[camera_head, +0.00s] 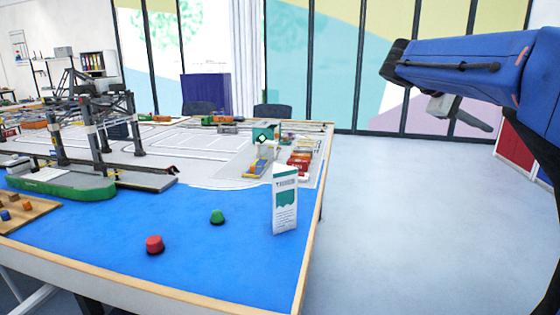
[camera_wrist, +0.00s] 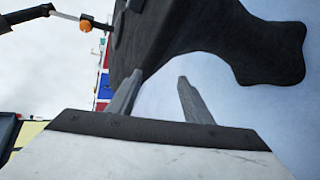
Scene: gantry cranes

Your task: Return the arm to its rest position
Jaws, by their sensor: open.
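My blue arm (camera_head: 465,62) is raised at the upper right of the head view, over bare floor and clear of the table. Part of a grey end piece shows beneath it, partly hidden by the arm. In the wrist view my gripper (camera_wrist: 160,76) has its two grey fingers apart with nothing between them. Behind the fingers are a dark shape and pale floor.
The table (camera_head: 312,255) has a blue water area with a red buoy (camera_head: 154,244), a green buoy (camera_head: 217,217) and a standing leaflet (camera_head: 285,200). A green ship (camera_head: 62,185) and crane (camera_head: 100,130) stand at left. The floor (camera_head: 400,230) right of the table is free.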

